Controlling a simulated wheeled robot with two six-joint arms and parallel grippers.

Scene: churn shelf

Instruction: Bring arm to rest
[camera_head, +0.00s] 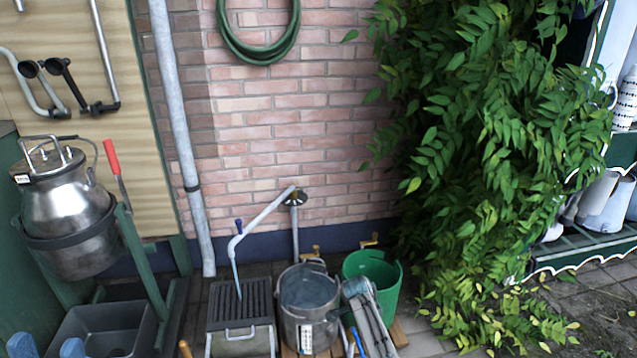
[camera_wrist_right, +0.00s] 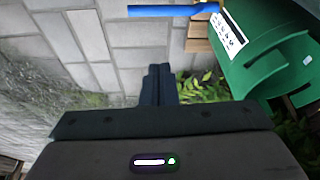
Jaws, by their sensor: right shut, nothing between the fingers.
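The task names no object apart from my arm. My left gripper (camera_head: 47,348) shows at the bottom left corner of the head view as two blue fingertips set apart, open and with nothing seen between them. It is in front of a grey basin (camera_head: 105,330). My right gripper (camera_wrist_right: 160,84) shows in the right wrist view with its dark fingers together, shut and empty. A green bucket (camera_wrist_right: 275,50) is to the right of it in that view, apart from the fingers, over grey paving. The rest of both arms is out of view.
A steel churn (camera_head: 70,210) hangs in a green stand at the left. A steel bucket (camera_head: 308,310) and the green bucket (camera_head: 385,275) stand by the brick wall, beside a slatted grate (camera_head: 238,305). Leafy branches (camera_head: 490,140) and a shelf (camera_head: 590,248) are at the right.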

